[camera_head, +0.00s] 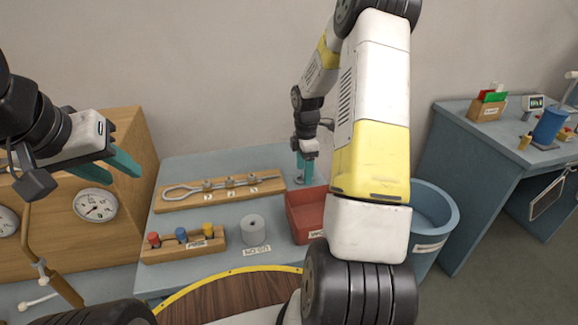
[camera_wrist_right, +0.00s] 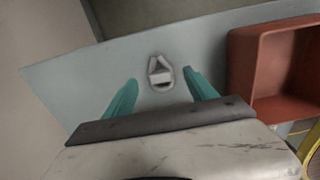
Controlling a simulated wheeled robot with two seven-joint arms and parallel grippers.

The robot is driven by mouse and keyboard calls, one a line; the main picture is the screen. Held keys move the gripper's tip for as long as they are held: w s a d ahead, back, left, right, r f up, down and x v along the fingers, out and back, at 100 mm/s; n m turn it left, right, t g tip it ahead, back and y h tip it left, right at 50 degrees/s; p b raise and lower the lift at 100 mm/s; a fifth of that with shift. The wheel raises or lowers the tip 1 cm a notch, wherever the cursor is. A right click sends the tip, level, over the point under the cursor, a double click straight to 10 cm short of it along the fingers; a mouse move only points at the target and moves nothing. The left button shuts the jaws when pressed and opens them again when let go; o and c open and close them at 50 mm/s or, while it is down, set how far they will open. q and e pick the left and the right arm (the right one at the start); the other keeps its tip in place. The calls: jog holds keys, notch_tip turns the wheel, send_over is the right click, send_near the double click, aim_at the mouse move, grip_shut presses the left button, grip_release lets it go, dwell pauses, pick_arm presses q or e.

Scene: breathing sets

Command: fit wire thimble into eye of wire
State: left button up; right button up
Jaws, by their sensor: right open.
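The wire with its eye (camera_head: 182,192) lies on a wooden board (camera_head: 262,190) at the back left of the blue-grey table, held by several metal fittings. The wire thimble (camera_wrist_right: 160,74), a small grey metal teardrop piece, lies on the table in the right wrist view. My right gripper (camera_wrist_right: 160,83) is open, with its two teal fingers on either side of the thimble's position in that view; contact cannot be told. In the head view the right gripper (camera_head: 306,170) points down at the table's back right. My left gripper (camera_head: 108,166) is open and empty, left of the table.
A red tray (camera_head: 303,226) stands close to the right gripper; it also shows in the wrist view (camera_wrist_right: 240,70). A grey cylinder (camera_head: 253,230) and a wooden rack (camera_head: 170,252) with coloured pegs stand in front. A blue bin (camera_head: 437,225) is at the right.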

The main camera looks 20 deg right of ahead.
jog(key=shift+f, duration=0.5)
grip_shut()
jog(key=shift+r, duration=0.1)
